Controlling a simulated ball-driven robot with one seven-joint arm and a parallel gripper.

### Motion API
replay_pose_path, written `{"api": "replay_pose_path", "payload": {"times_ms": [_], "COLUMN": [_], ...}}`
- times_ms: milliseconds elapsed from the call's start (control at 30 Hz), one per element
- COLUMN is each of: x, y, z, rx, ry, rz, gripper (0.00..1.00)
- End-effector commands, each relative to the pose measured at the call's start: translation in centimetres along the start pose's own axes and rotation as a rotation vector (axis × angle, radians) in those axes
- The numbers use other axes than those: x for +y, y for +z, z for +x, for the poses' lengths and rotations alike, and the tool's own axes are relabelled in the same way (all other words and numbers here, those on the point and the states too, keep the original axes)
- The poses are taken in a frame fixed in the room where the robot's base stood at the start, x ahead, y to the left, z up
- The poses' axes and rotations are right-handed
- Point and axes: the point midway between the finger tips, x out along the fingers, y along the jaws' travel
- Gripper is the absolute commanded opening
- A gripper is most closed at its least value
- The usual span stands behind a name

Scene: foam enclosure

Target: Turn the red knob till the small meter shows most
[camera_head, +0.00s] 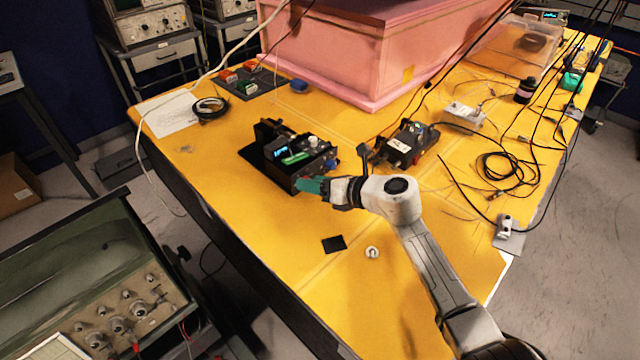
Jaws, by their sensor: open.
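A black instrument (287,170) stands on the yellow table left of centre. It carries a small lit blue display (281,153), a green part and a pale knob on top; the display's reading is too small to make out. My gripper (308,186), with teal fingertips, is open at the instrument's front right corner; I cannot tell whether it touches it. No red knob shows clearly on this instrument; its front face is partly hidden. A second black box (405,146) to the right has a small red spot on its side, too small to identify.
A large pink foam box (340,50) stands behind. Black cables (505,165) lie on the right of the table. A black square (334,244) and a small white round piece (372,253) lie in front. The table's near left area is mostly clear.

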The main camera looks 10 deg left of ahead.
Motion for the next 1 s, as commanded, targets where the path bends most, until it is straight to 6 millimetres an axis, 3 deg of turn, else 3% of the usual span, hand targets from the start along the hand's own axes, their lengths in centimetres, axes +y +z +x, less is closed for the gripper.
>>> {"api": "replay_pose_path", "payload": {"times_ms": [167,633,1000], "x": [-0.1,-0.1,0.1], "y": [0.1,-0.1,-0.1], "z": [-1.5,-9.2,-10.7], "rx": [-0.003,-0.002,0.002], "ry": [-0.002,-0.002,0.0], "rz": [0.0,-0.001,0.0], "gripper": [0.51,0.51,0.51]}}
